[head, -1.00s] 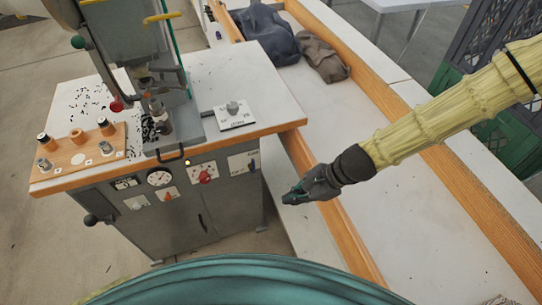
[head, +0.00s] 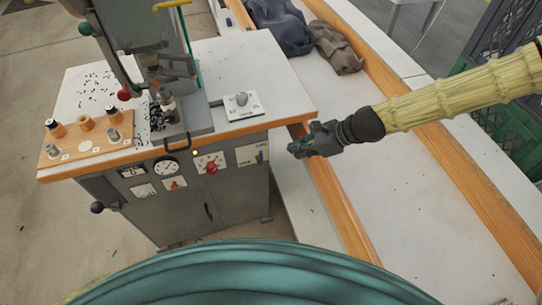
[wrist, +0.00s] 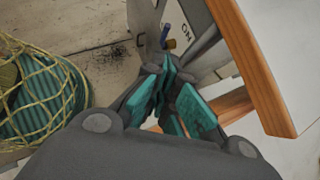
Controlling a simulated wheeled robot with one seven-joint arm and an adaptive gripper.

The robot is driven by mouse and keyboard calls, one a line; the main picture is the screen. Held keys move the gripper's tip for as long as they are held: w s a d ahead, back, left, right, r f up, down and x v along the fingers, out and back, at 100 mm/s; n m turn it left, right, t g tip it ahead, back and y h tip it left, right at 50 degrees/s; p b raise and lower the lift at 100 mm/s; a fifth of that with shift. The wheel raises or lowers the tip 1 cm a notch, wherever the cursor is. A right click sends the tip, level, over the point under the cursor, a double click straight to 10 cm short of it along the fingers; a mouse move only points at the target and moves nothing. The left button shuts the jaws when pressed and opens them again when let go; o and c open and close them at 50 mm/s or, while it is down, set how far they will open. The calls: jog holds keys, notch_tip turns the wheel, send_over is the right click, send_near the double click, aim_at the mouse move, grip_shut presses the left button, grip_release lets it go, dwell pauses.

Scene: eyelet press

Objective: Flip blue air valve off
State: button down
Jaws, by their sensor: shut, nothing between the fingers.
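The blue air valve lever (head: 262,158) is on a white labelled plate at the right end of the press cabinet's front panel. In the wrist view the blue lever (wrist: 165,36) points away from a small brass fitting (wrist: 171,44), beside a plate with dark lettering. My gripper (head: 294,149) is shut and empty, just right of the valve plate and apart from it. In the wrist view my gripper's teal fingertips (wrist: 168,65) are together just below the lever in the picture. Whether they touch anything cannot be told.
The press table (head: 220,62) has a wooden edge close to my gripper. A red knob (head: 211,168) and gauge (head: 166,168) sit left of the valve. A wood-edged bench (head: 395,200) with dark cloth bundles (head: 279,27) stands right. Open floor lies left.

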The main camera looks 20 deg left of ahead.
jog(key=p, duration=0.2)
send_near(262, 162)
jog(key=shift+x, duration=2.3)
jog(key=shift+w+d+f, duration=0.15)
